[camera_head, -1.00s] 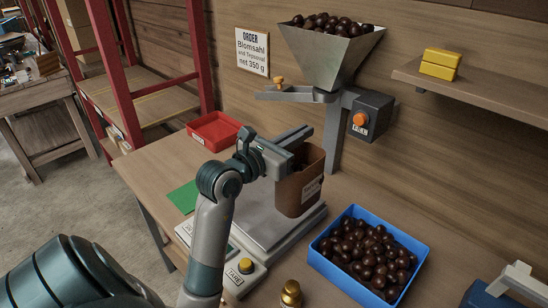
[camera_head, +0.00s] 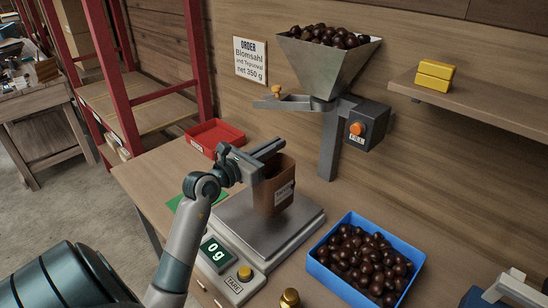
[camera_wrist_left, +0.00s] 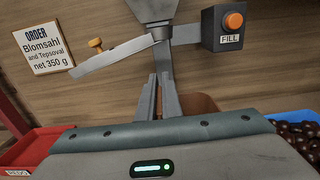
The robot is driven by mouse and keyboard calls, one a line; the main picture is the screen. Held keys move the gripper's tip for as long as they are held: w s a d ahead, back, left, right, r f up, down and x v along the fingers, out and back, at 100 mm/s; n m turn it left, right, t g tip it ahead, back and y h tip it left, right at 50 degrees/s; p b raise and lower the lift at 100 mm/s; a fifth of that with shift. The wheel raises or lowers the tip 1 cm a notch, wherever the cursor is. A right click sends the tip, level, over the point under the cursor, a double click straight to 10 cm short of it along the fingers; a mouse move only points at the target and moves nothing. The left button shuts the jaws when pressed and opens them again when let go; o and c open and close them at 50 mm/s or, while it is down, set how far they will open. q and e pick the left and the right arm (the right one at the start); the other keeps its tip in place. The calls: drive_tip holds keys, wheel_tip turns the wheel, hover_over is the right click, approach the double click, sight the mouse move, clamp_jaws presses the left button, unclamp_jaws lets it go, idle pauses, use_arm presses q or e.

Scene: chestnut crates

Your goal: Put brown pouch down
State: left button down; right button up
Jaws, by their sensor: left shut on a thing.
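The brown pouch (camera_head: 274,193) is upright over the steel plate of the scale (camera_head: 302,217), and part of it also shows behind the fingers in the left wrist view (camera_wrist_left: 203,103). My left gripper (camera_head: 270,150) is shut on the pouch's upper part. The pouch's base is close to the plate, but I cannot tell whether it touches. The scale's display (camera_head: 215,251) reads 0 g. The pouch's inside is hidden. My right gripper is not in view.
A steel hopper (camera_head: 325,65) of chestnuts with a FILL button box (camera_head: 371,122) stands behind the scale. A blue crate (camera_head: 330,277) of chestnuts is to the right. A red tray (camera_head: 214,128) and green sheet (camera_head: 183,200) lie left. A brass weight (camera_head: 290,298) stands in front.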

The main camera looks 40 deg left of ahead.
sight(279, 155)
use_arm(q)
wheel_tip(279, 155, down, 3)
drive_tip(key=shift+f+p, duration=0.15)
drive_tip(key=shift+p, duration=0.2)
drive_tip(key=shift+f, duration=0.25)
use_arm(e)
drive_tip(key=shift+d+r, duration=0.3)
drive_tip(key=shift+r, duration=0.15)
use_arm(q)
drive_tip(key=shift+f, duration=0.2)
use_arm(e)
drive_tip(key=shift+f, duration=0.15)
use_arm(q)
drive_tip(key=c, duration=1.9)
unclamp_jaws()
drive_tip(key=shift+c, duration=0.2)
